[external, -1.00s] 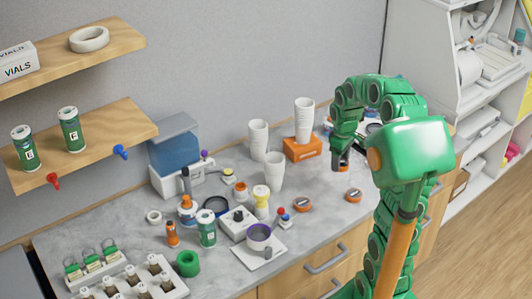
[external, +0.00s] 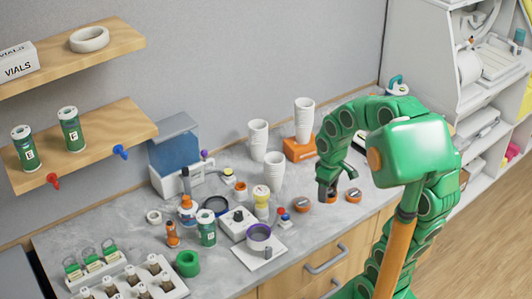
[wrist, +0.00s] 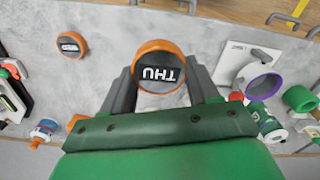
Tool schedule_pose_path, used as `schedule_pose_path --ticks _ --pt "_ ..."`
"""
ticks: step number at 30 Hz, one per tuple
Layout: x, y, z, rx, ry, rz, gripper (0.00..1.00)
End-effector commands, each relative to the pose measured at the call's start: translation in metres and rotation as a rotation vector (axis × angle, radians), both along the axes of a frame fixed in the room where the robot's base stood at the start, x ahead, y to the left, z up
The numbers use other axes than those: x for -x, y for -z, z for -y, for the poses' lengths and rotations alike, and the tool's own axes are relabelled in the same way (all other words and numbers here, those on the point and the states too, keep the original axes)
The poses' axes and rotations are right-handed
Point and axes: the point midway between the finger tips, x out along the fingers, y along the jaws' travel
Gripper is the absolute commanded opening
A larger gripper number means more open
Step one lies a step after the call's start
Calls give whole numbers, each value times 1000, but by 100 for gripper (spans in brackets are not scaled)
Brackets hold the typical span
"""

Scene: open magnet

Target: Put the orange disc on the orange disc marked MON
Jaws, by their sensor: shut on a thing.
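In the wrist view my gripper (wrist: 165,88) is shut on an orange disc (wrist: 158,47) with a dark face; its marking, seen upside down, reads THU. In the external view my gripper (external: 327,196) points down just above the counter, between two orange discs. One disc (external: 302,204) lies to its left and the other (external: 353,194) to its right. A lone orange disc with a dark label also lies on the counter in the wrist view (wrist: 70,44); its small lettering is not surely legible. I cannot make out which disc is marked MON.
White cup stacks (external: 258,138) and an orange block (external: 299,150) stand behind my gripper. A purple ring (external: 258,238) and small red and blue pieces (external: 283,215) are to the left. The counter right of the discs is mostly clear. Its front edge is close.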

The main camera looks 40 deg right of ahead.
Motion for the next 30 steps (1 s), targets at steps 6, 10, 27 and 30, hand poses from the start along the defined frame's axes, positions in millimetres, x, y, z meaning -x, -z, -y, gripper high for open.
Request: schedule_pose_path --ticks 6,10,27,30 --pt "-21 11 2 -1 0 -3 29" --pt "-35 17 4 0 -1 -3 29" --pt "-93 48 10 -1 0 -4 29" --pt "-102 59 11 0 0 -3 29"
